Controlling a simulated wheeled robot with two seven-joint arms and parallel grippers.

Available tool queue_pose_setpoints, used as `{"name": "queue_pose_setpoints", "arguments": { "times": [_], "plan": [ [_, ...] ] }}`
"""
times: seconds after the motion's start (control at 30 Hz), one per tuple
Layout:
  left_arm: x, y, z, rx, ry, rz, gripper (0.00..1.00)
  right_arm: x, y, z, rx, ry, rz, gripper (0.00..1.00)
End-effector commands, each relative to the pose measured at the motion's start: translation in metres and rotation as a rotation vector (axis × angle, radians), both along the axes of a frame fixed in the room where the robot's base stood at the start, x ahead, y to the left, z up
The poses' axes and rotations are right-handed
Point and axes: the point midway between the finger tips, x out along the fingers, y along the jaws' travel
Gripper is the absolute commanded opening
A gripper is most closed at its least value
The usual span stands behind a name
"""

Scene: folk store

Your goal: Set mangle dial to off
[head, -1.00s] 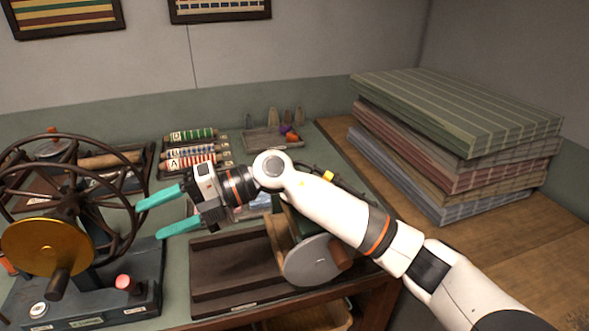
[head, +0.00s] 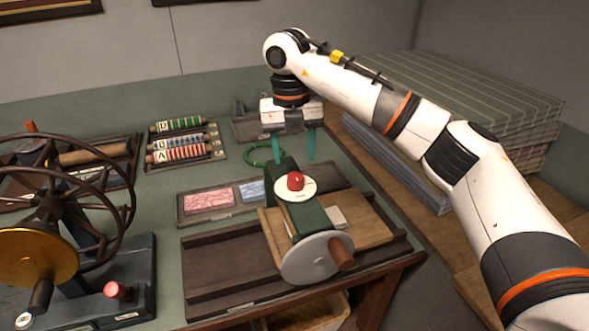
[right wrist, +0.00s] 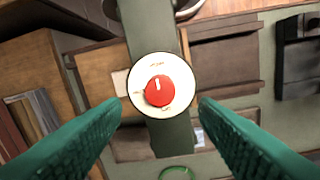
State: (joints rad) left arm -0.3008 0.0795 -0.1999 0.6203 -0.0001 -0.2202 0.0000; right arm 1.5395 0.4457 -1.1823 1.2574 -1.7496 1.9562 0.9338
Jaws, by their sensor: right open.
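The mangle (head: 306,222) is a green machine with a grey crank disc (head: 317,258) at its front end. Its dial (head: 295,181) is a red knob on a round white plate on top; both also show in the right wrist view (right wrist: 159,91). In that view a pale mark on the knob points up toward a label at the plate's top edge; the small labels are hard to read. My right gripper (head: 293,155) is open and empty, pointing down just behind the dial in the head view. Its fingers lie either side of the dial in the wrist view, not touching it. My left gripper is out of view.
A spoked wheel machine (head: 70,205) with a brass disc and red button stands at left. Labelled rollers (head: 182,142) lie in a tray behind. A shallow tray with pink and blue blocks (head: 208,200) is left of the mangle. Stacked fabric-like slabs (head: 480,100) stand at right.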

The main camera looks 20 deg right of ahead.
Motion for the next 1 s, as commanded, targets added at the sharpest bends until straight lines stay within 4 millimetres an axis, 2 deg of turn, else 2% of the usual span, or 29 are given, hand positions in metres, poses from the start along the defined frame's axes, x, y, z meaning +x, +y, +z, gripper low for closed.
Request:
{"name": "queue_pose_setpoints", "arguments": {
  "times": [0.1,0.3,0.47,0.7,0.77,1.0],
  "plan": [
    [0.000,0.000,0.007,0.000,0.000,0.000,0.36,-0.001,-0.001,-0.022,0.001,0.004,0.001,0.55],
    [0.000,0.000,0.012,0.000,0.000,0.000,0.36,-0.001,-0.002,-0.049,0.001,0.001,0.001,0.55],
    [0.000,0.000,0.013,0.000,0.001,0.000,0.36,-0.001,-0.002,-0.058,0.002,-0.001,0.002,0.55],
    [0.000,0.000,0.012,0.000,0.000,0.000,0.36,-0.001,-0.002,-0.059,0.002,-0.001,0.002,0.55],
    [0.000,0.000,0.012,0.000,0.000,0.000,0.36,-0.001,-0.002,-0.059,0.002,-0.001,0.002,0.48],
    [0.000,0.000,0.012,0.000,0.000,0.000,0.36,-0.001,-0.002,-0.058,0.002,-0.001,0.002,0.10]
  ]
}}
